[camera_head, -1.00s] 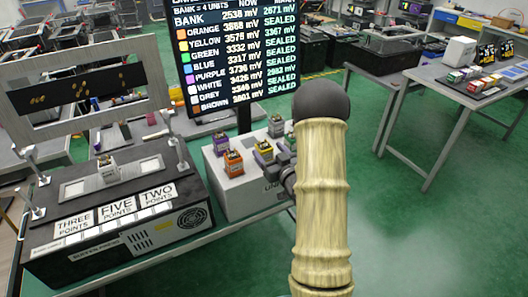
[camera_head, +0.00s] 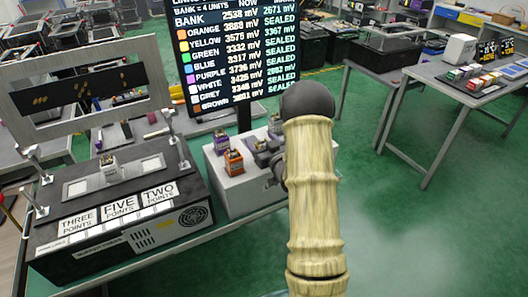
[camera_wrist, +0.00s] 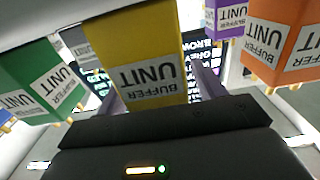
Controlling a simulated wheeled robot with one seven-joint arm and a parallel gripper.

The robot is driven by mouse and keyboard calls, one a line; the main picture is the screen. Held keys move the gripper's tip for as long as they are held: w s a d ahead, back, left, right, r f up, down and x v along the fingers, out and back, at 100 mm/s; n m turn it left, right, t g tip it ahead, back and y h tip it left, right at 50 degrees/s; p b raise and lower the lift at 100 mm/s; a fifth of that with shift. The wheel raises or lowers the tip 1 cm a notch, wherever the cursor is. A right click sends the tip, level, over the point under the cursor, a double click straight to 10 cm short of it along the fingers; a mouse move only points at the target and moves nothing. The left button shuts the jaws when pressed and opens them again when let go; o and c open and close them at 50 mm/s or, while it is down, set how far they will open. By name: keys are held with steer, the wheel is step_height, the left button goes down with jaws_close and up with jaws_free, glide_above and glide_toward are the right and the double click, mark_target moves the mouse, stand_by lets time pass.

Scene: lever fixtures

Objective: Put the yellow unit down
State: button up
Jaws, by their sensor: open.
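The yellow unit (camera_wrist: 140,50) is large and upside down in the wrist view, with its "BUFFER UNIT" label showing. My gripper (camera_wrist: 160,92) has one finger on each side of it, and the jaws are open. Whether the fingers touch it is not clear. In the head view my gripper (camera_head: 265,152) is over the white box (camera_head: 237,195), and the yellow unit there is hidden by my gripper. What the unit's base rests on is hidden.
The orange unit (camera_head: 234,163) and purple unit (camera_head: 221,142) stand close to my gripper on the box. A green unit (camera_wrist: 38,80) is close on the other side. A grey unit (camera_head: 275,122) stands behind. A black test bench (camera_head: 120,215) is at the left.

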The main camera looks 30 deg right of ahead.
mark_target(262, 142)
stand_by(0.3)
steer(key=c, duration=1.2)
steer(key=shift+c, duration=0.2)
step_height(262, 142, up, 10)
steer(key=shift+b, duration=0.3)
